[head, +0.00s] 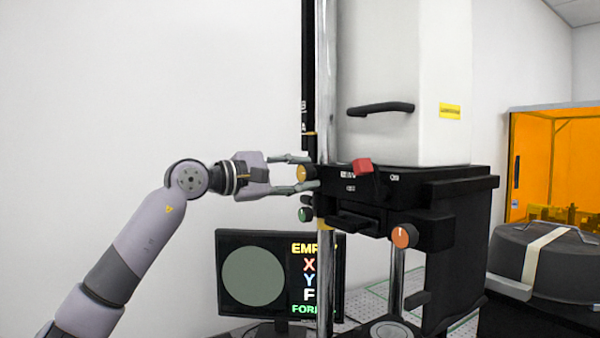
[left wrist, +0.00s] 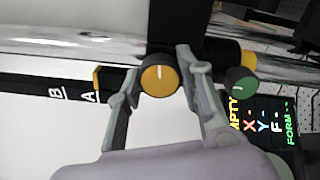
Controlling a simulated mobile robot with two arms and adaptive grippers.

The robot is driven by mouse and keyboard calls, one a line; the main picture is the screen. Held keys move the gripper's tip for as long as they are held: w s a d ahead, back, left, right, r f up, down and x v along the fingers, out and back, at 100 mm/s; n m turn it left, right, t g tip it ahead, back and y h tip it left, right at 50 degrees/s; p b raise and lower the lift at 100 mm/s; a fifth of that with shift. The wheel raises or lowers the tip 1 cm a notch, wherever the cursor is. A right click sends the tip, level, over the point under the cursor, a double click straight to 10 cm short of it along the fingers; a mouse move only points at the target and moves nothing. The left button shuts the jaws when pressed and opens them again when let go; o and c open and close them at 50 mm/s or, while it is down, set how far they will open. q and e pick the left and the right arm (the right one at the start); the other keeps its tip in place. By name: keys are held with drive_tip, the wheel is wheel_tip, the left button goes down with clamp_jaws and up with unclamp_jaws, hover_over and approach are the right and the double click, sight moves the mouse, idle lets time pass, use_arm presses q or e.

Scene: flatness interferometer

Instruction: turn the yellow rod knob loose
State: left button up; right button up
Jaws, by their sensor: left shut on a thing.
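The yellow rod knob (head: 301,173) is a round yellow-faced knob with a dark rim on the left side of the black instrument housing. In the left wrist view the yellow rod knob (left wrist: 159,78) shows a short pale mark on its face. My left gripper (head: 306,172) reaches in from the left and is shut on the knob, one finger on each side. In the left wrist view the fingers of my left gripper (left wrist: 155,82) flank the knob. My right gripper is not in view.
A green knob (head: 305,214) sits just below the yellow one. An orange knob (head: 404,236) and a red part (head: 363,166) are on the housing (head: 440,188). A chrome column (head: 326,90) stands close behind my fingers. A monitor (head: 282,234) reading EMPTY stands below.

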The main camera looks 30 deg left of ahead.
use_arm(q)
drive_tip(key=shift+m, duration=0.6)
drive_tip(key=o, duration=1.2)
drive_tip(key=shift+c, duration=0.2)
drive_tip(key=v, duration=1.2)
